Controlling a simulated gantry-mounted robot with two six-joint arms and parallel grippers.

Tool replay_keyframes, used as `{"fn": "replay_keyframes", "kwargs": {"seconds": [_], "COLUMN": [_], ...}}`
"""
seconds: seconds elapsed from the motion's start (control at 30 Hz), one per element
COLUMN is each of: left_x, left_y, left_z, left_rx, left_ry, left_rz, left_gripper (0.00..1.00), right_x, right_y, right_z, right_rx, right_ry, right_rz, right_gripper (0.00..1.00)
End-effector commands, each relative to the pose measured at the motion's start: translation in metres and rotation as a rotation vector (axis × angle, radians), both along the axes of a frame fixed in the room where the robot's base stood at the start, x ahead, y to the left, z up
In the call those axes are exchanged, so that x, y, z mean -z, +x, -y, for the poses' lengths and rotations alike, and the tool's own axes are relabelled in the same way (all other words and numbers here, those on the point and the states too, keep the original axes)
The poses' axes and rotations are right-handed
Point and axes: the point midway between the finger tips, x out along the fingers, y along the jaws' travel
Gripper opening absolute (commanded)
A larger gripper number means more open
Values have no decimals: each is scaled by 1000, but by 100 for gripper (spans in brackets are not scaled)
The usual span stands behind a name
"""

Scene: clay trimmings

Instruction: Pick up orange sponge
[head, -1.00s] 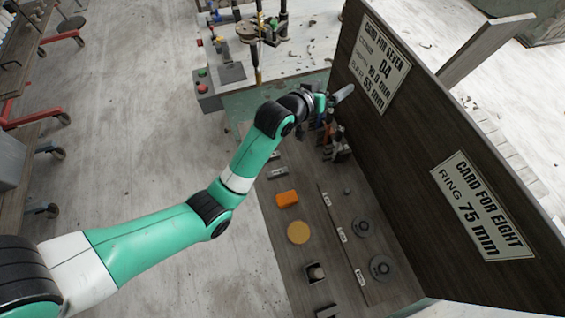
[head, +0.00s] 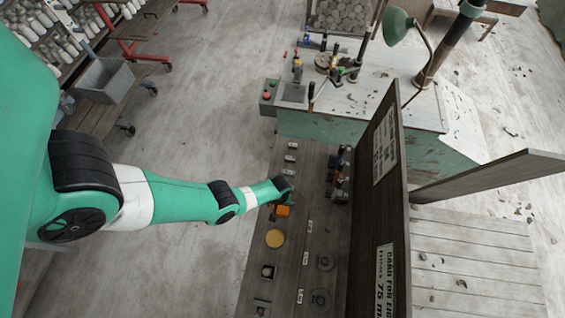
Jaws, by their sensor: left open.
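The orange sponge (head: 283,212) lies on the dark wooden bench top, just beyond a round yellow disc. My left gripper (head: 276,206) is right at the sponge, pointing down from the end of my green arm. The wrist hides the far part of the sponge. The left gripper is open. The fingers are small and partly hidden, so I cannot tell whether they touch the sponge or stand around it. My right gripper is not in view.
Dark round rings (head: 325,262) lie to the right. Several tools (head: 338,178) stand along a tall dark panel (head: 382,200) with cards. A machine table (head: 375,110) stands beyond.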

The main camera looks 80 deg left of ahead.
Motion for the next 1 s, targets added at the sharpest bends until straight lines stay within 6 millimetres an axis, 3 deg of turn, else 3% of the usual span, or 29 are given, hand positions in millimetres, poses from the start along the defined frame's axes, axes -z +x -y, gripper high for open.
{"fn": "replay_keyframes", "kwargs": {"seconds": [0.03,0.2,0.47,0.8,1.0], "left_x": [19,48,53,103,101], "left_y": [0,1,1,-2,-2], "left_z": [0,0,1,4,4], "left_rx": [1,2,2,2,2], "left_ry": [0,0,0,1,1], "left_rz": [0,1,2,3,3], "left_gripper": [100,100,100,100,100], "right_x": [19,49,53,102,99], "right_y": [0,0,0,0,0], "right_z": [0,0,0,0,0], "right_rx": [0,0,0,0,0], "right_ry": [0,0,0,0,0], "right_rz": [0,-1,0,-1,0], "right_gripper": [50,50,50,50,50]}}
